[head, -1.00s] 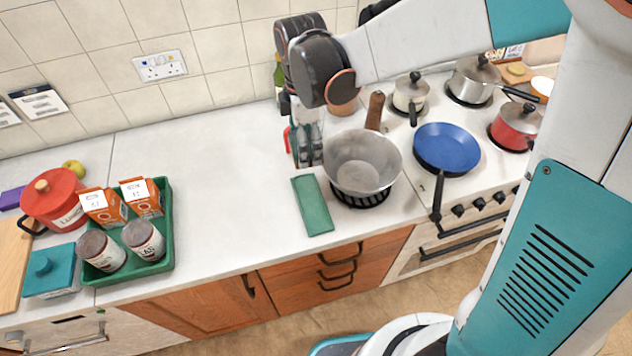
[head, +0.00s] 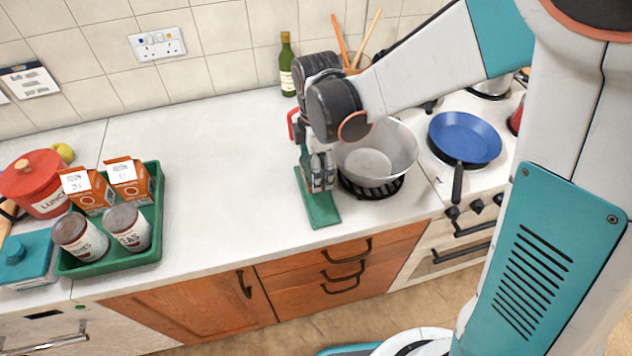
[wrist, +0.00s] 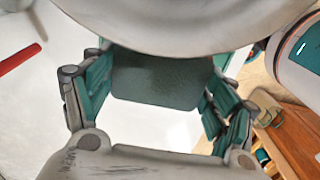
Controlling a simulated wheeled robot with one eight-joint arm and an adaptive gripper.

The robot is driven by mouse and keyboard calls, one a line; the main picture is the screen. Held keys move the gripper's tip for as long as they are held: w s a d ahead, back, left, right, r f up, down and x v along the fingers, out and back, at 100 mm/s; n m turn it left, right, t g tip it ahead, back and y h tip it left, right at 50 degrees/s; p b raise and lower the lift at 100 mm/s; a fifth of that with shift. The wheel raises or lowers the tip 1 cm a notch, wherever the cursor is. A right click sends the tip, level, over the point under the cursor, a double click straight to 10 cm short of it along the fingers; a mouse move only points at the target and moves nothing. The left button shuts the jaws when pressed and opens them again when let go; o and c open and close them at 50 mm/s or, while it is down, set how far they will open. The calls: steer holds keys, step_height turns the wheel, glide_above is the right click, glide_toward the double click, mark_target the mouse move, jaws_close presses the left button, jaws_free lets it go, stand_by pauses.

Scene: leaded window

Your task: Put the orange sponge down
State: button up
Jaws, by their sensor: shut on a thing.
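No orange sponge shows in either view. My gripper (head: 322,186) is shut on a dark green, speckled block (wrist: 160,82). In the wrist view the block spans the gap between the fingers, and its upper part is hidden behind my wrist. In the head view the fingers mostly hide it. A flat green mat (head: 321,212) lies on the white counter under my gripper. The fingertips are low over the mat, left of the grey saucepan; I cannot tell whether the block touches it.
The grey saucepan (head: 398,145) is close on the right, with a blue frying pan (head: 466,133) beyond it. A red thing (head: 293,125) and a green bottle (head: 287,75) are behind my gripper. A green tray (head: 150,250) holds cartons and cans at left. The counter between is clear.

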steer(key=shift+f+b, duration=1.55)
steer(key=shift+f, duration=0.95)
steer(key=shift+f, duration=0.15)
steer(key=o, duration=1.4)
step_height(320, 180, up, 12)
steer(key=p, duration=0.8)
steer(key=shift+r, duration=0.25)
